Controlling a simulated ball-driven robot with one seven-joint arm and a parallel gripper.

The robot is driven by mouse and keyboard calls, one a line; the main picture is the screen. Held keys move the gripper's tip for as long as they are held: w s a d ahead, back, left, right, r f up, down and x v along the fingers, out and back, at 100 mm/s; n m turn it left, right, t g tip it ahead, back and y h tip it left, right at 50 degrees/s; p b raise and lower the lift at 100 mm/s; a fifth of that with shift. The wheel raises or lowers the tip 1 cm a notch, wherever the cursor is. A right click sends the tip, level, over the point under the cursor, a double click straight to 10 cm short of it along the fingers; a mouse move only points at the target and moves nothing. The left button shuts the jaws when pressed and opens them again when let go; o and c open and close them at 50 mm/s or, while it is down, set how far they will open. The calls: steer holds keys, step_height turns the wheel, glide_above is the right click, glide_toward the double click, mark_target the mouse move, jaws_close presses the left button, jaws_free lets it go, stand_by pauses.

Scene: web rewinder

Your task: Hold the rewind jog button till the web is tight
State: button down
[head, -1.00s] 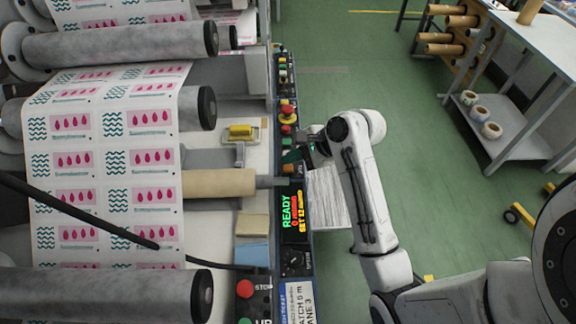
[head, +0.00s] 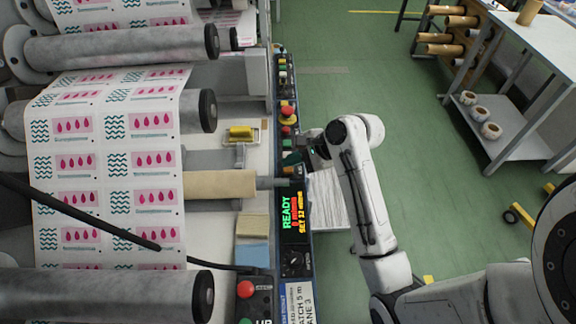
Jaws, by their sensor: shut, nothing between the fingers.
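The printed web (head: 106,150), white with pink drops and teal waves, runs between grey rollers at the left. Its upper part bulges and its right edge is wavy near the middle roller (head: 208,110). The control strip (head: 285,140) runs along the machine's right side, with several coloured buttons and a lit display (head: 292,213) reading READY. My gripper (head: 292,160) is shut and reaches in from the right, its tip over the strip just above the display. The jog button is not clearly seen; the gripper covers that part, and contact cannot be told.
A red mushroom button (head: 287,111) on a yellow base sits on the strip above my gripper. A red stop button (head: 245,289) is at the bottom. A brown core (head: 220,184) lies left of the strip. The green floor (head: 420,130) is open to the right, before a grey bench (head: 540,60).

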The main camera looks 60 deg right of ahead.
mark_target(291, 169)
steer(key=shift+f, duration=0.65)
stand_by(2.6)
steer(key=shift+r, duration=0.15)
stand_by(0.6)
steer(key=shift+r+p, duration=0.85)
steer(key=shift+p, duration=0.65)
steer(key=shift+r, duration=0.1)
step_height(291, 169, up, 5)
steer(key=p, duration=0.6)
